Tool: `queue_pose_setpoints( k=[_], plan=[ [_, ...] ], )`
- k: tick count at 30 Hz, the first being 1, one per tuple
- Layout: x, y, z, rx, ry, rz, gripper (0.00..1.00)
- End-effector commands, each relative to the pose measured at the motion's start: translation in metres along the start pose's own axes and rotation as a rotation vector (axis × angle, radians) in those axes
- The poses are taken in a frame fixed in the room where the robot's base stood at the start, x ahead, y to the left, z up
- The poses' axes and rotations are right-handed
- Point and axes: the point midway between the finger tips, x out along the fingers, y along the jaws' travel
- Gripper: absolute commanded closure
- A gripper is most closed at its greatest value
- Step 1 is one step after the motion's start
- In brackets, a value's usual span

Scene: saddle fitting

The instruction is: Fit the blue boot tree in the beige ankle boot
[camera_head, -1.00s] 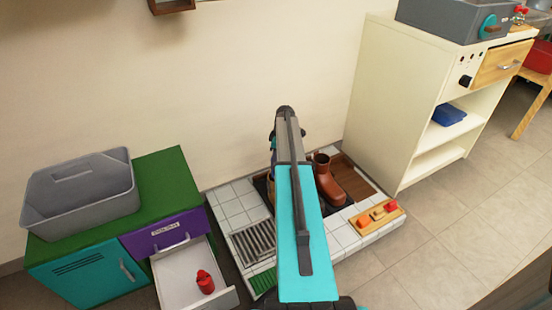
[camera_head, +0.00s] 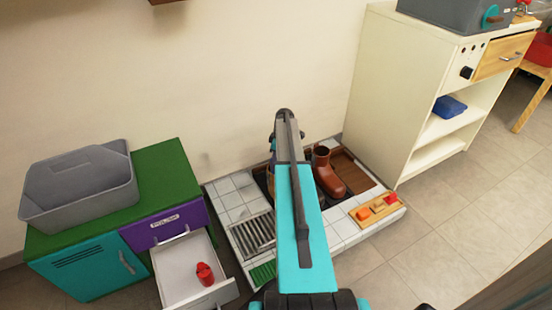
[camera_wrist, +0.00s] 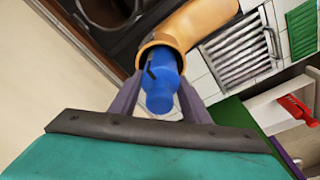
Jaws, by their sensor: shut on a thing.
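The blue boot tree (camera_wrist: 160,85) is between the two fingers of my gripper (camera_wrist: 158,100) in the wrist view. My gripper is shut on it. The beige ankle boot (camera_wrist: 196,22) lies just beyond, its open mouth around the far part of the tree in this view. The tree's far end is hidden, so how deep it sits in the boot I cannot tell. In the head view my own arm covers the gripper, the tree and nearly all of the beige boot.
A brown boot (camera_head: 326,176) stands right of my arm on the tiled platform (camera_head: 232,205). A metal grate (camera_head: 252,234) lies at the left. A wooden board (camera_head: 376,210) with orange and red pieces is at the front right. An open drawer (camera_head: 190,262) holds a red item (camera_head: 205,274).

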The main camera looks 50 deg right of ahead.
Motion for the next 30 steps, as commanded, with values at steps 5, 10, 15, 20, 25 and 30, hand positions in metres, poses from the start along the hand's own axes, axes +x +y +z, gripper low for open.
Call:
queue_pose_setpoints(
  k=[5, 10, 15, 20, 25, 30],
  plan=[
    [0.0060, 0.0003, 0.0004, -0.001, 0.000, 0.001, 0.84],
    [0.0080, 0.0001, 0.0006, -0.001, 0.000, 0.001, 0.84],
    [0.0081, 0.0000, 0.0005, -0.001, 0.000, 0.001, 0.84],
    [0.0081, -0.0001, 0.0004, -0.001, 0.000, 0.000, 0.47],
    [0.0083, -0.0003, 0.0003, -0.001, 0.000, 0.000, 0.35],
    [0.0086, -0.0004, 0.0004, -0.001, 0.000, 0.000, 0.35]
  ],
)
